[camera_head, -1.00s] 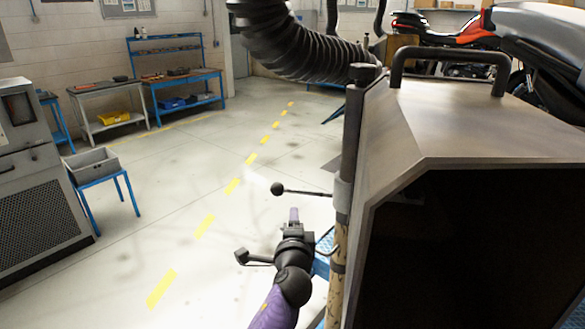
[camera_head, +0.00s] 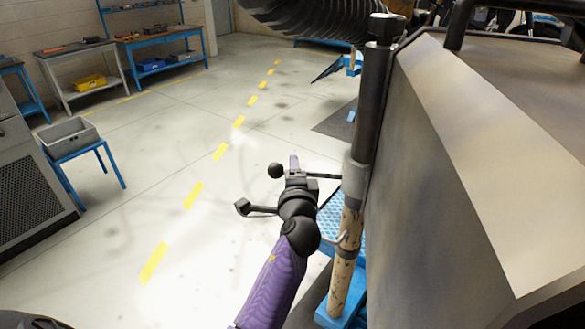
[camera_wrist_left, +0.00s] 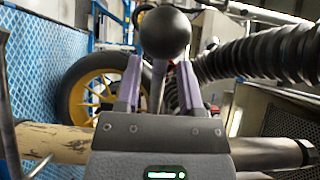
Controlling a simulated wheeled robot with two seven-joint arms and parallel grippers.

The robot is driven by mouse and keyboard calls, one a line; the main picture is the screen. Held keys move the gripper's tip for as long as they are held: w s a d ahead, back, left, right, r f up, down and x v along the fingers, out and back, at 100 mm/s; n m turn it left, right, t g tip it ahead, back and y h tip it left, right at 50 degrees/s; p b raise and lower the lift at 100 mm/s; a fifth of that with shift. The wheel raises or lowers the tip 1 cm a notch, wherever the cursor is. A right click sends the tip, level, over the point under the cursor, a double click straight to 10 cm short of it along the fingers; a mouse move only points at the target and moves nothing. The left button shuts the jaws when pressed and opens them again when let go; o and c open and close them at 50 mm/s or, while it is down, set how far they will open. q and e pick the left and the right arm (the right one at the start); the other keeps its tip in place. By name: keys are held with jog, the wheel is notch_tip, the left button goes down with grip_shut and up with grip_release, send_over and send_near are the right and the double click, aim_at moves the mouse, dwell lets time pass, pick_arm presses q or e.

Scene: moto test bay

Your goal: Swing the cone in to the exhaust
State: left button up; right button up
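A black ball knob (camera_head: 276,170) sits on a thin rod that runs right to a collar on an upright post (camera_head: 373,95). My left gripper (camera_head: 294,167) is at this rod, just right of the knob. In the left wrist view, the knob (camera_wrist_left: 165,33) stands above its stem, between the purple fingers (camera_wrist_left: 160,85). The fingers are spread, with gaps beside the stem. A black corrugated hose (camera_head: 305,15) passes behind the post top; it also shows in the left wrist view (camera_wrist_left: 265,55). I cannot make out a cone or exhaust clearly. My right gripper is out of view.
A large grey metal housing (camera_head: 430,170) fills the right, close beside the post. A blue step (camera_head: 330,222) stands behind my left wrist. A grey bin (camera_head: 70,135) on a blue stand is at the left. The floor between is free.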

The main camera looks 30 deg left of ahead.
pick_arm(q)
jog(key=shift+w+a+f, duration=0.1)
grip_shut()
dwell(1.1)
